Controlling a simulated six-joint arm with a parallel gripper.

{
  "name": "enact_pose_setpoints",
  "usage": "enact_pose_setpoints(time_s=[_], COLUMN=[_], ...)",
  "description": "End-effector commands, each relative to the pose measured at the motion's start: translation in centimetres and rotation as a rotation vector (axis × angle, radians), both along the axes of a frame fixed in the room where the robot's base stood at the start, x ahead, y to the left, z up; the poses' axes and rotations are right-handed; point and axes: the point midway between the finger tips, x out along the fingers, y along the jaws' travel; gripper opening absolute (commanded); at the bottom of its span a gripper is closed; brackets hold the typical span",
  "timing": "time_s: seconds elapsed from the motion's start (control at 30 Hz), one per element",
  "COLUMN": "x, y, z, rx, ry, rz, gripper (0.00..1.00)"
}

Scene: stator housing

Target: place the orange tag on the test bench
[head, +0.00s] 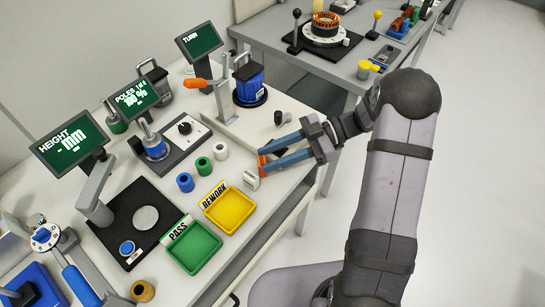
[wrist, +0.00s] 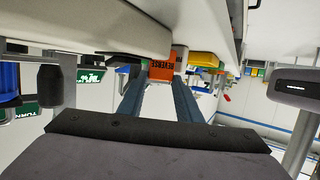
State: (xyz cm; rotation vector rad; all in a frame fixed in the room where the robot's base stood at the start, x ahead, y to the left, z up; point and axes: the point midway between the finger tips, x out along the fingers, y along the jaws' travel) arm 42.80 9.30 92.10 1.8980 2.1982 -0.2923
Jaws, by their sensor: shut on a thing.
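The orange tag (head: 262,163) is between the blue fingertips of my gripper (head: 265,159), near the front edge of the test bench (head: 270,205). In the wrist view the tag (wrist: 161,71) bears dark lettering, and the two fingers of my gripper (wrist: 157,84) close on it from both sides. The fingers partly hide the tag in the head view. I cannot tell whether the tag touches the bench top.
A small white block (head: 251,180) stands beside the fingertips. The yellow REWORK tray (head: 233,222) and green PASS tray (head: 207,262) lie to the left. Blue, green and white rings (head: 204,164) and a dark cylinder (head: 279,118) stand nearby. A second bench (head: 345,68) is behind.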

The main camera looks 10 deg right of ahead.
Motion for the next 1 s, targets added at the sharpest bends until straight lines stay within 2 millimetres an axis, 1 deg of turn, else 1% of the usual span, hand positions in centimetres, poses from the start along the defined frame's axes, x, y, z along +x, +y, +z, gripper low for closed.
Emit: enact_pose_setpoints(time_s=[0.03, 0.13, 0.53, 0.57, 0.6, 0.63, 1.0], x=[0.0, 0.0, 0.0, 0.0, 0.0, 0.0, 0.1], y=[0.0, 0.0, 0.0, 0.0, 0.0, 0.0, -0.2], z=[-0.5, -1.1, -1.5, -1.5, -1.5, -1.5, -1.2], rx=[0.001, 0.000, 0.000, -0.001, -0.001, -0.001, -0.001], ry=[0.003, 0.000, 0.000, -0.001, -0.001, -0.001, -0.002], rz=[-0.001, 0.000, 0.000, 0.000, 0.000, 0.000, -0.002], gripper=[0.10, 0.10, 0.10, 0.36, 0.46, 0.51, 0.51])
